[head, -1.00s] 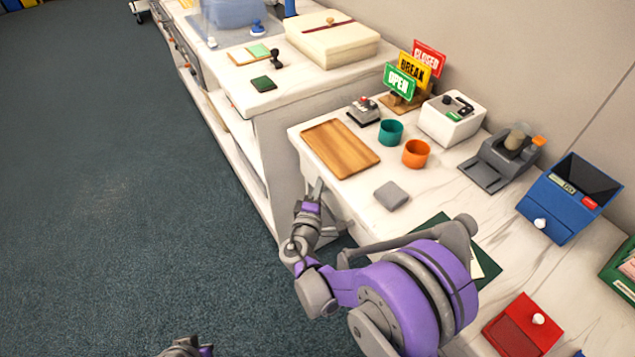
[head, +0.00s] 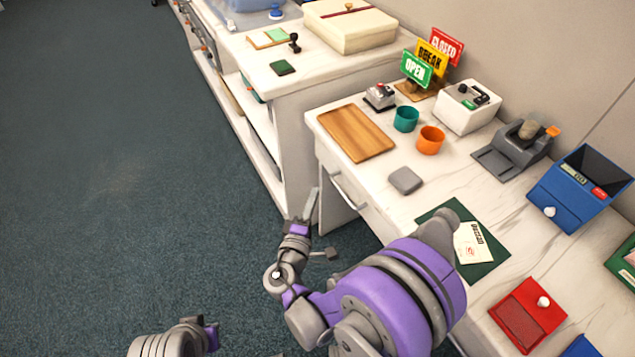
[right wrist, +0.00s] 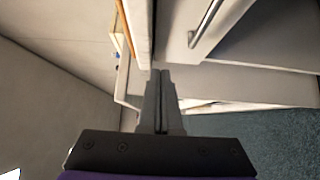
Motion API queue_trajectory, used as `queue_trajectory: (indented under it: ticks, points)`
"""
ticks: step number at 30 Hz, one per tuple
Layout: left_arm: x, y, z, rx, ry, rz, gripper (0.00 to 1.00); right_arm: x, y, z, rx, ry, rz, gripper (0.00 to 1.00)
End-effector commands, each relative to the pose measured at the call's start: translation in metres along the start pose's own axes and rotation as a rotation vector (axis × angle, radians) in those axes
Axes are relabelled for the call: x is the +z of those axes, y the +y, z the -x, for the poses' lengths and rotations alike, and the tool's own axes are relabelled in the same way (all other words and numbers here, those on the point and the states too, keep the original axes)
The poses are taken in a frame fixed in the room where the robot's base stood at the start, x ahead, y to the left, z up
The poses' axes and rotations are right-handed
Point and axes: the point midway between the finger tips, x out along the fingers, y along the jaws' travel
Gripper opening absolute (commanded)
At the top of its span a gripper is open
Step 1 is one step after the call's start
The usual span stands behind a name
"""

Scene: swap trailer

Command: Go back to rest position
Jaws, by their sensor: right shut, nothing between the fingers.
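My right gripper (head: 312,205) is in front of the counter's edge in the head view, over the floor beside the drawer handle. It is shut and empty. In the right wrist view its two fingers (right wrist: 160,100) lie together, with a drawer front and its handle beyond them. Part of my left arm (head: 175,342) shows at the bottom of the head view, but its fingertips cannot be made out.
The white counter (head: 450,190) holds a wooden board (head: 355,133), a teal cup (head: 406,118), an orange cup (head: 429,140), a grey pad (head: 405,181), a red box (head: 528,315) and a blue bin (head: 578,190). A drawer handle (head: 345,190) juts from its front. The carpet (head: 120,180) at left is clear.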

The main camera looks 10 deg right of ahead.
Motion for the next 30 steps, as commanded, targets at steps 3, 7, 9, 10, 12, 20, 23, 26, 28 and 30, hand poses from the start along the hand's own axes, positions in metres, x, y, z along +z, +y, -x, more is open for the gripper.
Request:
queue_trajectory:
  ticks: [3, 7, 9, 10, 12, 20, 23, 26, 28, 30]
  points:
    - [0.0, 0.0, 0.001, 0.0, 0.0, 0.0, 0.0, 0.0, 0.0, 0.005, 0.0, 0.001, 0.0, 0.0]
    - [0.0, 0.0, 0.0, 0.0, 0.0, 0.0, 0.0, 0.0, 0.0, 0.006, 0.0, 0.0, 0.001, 0.0]
    - [0.0, 0.0, 0.0, 0.0, 0.0, 0.0, 0.0, 0.001, 0.0, 0.005, -0.002, -0.001, 0.0, 0.0]
    - [0.0, 0.0, 0.0, 0.0, 0.0, 0.0, 0.0, 0.002, 0.0, 0.005, -0.007, -0.004, -0.002, 0.0]
    - [0.0, 0.0, 0.0, 0.0, 0.0, 0.0, 0.0, 0.011, 0.001, 0.002, -0.034, -0.022, -0.015, 0.0]
    - [0.0, 0.0, 0.001, 0.0, 0.0, 0.0, 0.0, 0.102, -0.004, 0.0, -0.346, -0.213, -0.197, 0.0]
    - [0.0, 0.0, 0.001, 0.0, 0.0, 0.0, 0.0, 0.138, -0.009, 0.015, -0.489, -0.295, -0.301, 0.0]
    - [0.0, 0.0, 0.0, 0.0, 0.0, 0.0, 0.0, 0.166, -0.014, 0.037, -0.618, -0.366, -0.408, 0.0]
    - [0.0, 0.0, 0.0, 0.0, 0.0, 0.0, 0.0, 0.182, -0.017, 0.057, -0.705, -0.412, -0.489, 0.0]
    - [0.0, 0.0, 0.0, 0.0, 0.0, 0.0, 0.0, 0.195, -0.02, 0.079, -0.792, -0.455, -0.579, 0.0]
